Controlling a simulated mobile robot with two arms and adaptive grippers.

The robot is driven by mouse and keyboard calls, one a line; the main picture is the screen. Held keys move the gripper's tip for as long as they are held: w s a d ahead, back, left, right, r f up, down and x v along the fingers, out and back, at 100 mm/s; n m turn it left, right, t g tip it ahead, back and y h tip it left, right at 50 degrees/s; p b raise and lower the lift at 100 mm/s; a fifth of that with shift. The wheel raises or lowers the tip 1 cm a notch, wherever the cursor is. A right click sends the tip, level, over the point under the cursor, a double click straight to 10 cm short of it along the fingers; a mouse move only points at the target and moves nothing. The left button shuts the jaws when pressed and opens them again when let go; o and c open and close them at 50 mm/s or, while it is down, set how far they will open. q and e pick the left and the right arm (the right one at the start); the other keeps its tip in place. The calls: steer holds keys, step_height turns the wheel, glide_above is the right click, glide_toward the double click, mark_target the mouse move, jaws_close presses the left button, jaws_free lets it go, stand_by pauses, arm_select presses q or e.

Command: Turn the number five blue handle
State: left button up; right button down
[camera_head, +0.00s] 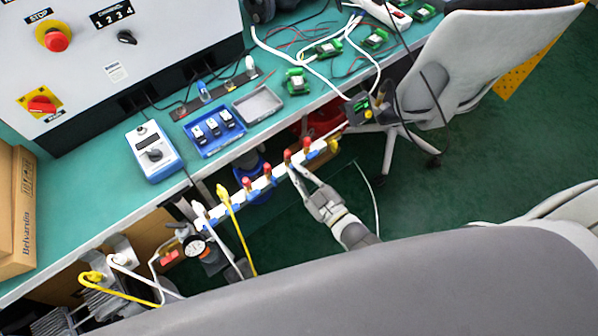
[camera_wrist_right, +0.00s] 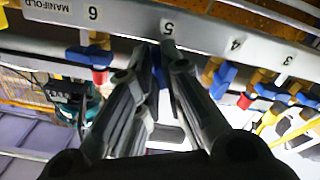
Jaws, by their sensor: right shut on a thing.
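The white manifold bar (camera_head: 231,208) runs along the front of the bench with several red-capped valves. In the wrist view my right gripper (camera_wrist_right: 162,60) is shut on the number five blue handle (camera_wrist_right: 157,68), which shows only as a sliver between the dark fingers. The blue handle under 6 (camera_wrist_right: 100,57) and the one under 4 (camera_wrist_right: 222,80) are clear of the fingers. My left gripper is not in view.
The green bench (camera_head: 85,215) holds a blue meter (camera_head: 154,152), a blue tray (camera_head: 216,149) and a grey tray (camera_head: 269,104). Yellow and white hoses hang from the bar's left part. A grey office chair (camera_head: 470,50) stands at the right.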

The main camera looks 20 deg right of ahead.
steer(key=m, duration=0.4)
steer(key=shift+m, duration=0.3)
stand_by(0.5)
steer(key=c, duration=1.6)
jaws_free()
steer(key=shift+o, duration=0.2)
steer(key=shift+s, duration=0.1)
steer(key=v, duration=1.1)
steer(key=shift+s+d, duration=0.15)
steer(key=shift+s, duration=0.25)
steer(key=shift+c, duration=0.3)
jaws_close()
